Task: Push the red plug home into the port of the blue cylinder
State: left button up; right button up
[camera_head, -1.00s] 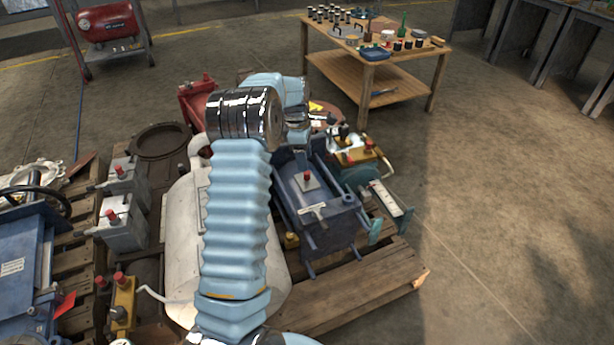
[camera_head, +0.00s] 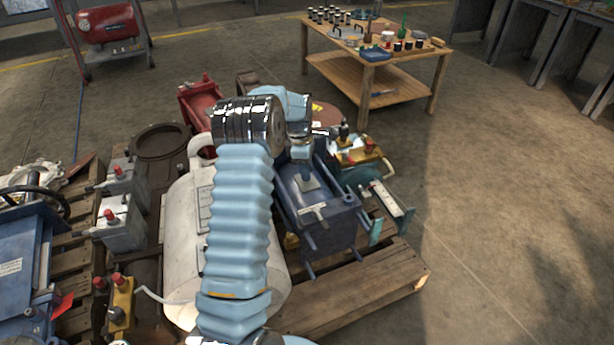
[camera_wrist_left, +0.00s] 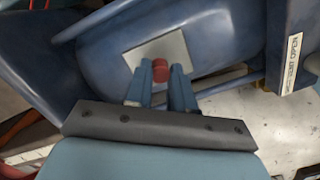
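The blue cylinder (camera_head: 322,205) lies on the pallet at the middle right of the head view. A pale square port plate (camera_head: 308,182) is on its top; the plate also shows in the wrist view (camera_wrist_left: 157,55). The red plug (camera_wrist_left: 160,70) stands at this plate in the wrist view; in the head view my gripper hides it. My left gripper (camera_head: 304,158) is just above the plate, pointing down. In the wrist view its two fingertips (camera_wrist_left: 160,72) are apart, one on each side of the plug. I cannot tell whether they touch it. My right gripper is not in view.
A yellow-brown part (camera_head: 366,156) with red caps sits just right of the cylinder. A white tank (camera_head: 182,240) lies to the left under my arm. Grey boxes with red knobs (camera_head: 122,222) stand further left. The floor at right is clear.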

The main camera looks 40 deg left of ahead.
pick_arm(q)
grip_shut()
jog(key=shift+r, duration=0.1)
jog(key=shift+r, duration=0.65)
jog(key=s+d+r+p, duration=0.1)
jog(key=s+d+r, duration=0.8)
jog(key=s+r, duration=0.1)
jog(key=shift+s+r+p, duration=0.3)
jog(key=shift+s+r, duration=0.05)
jog(key=shift+r, duration=0.4)
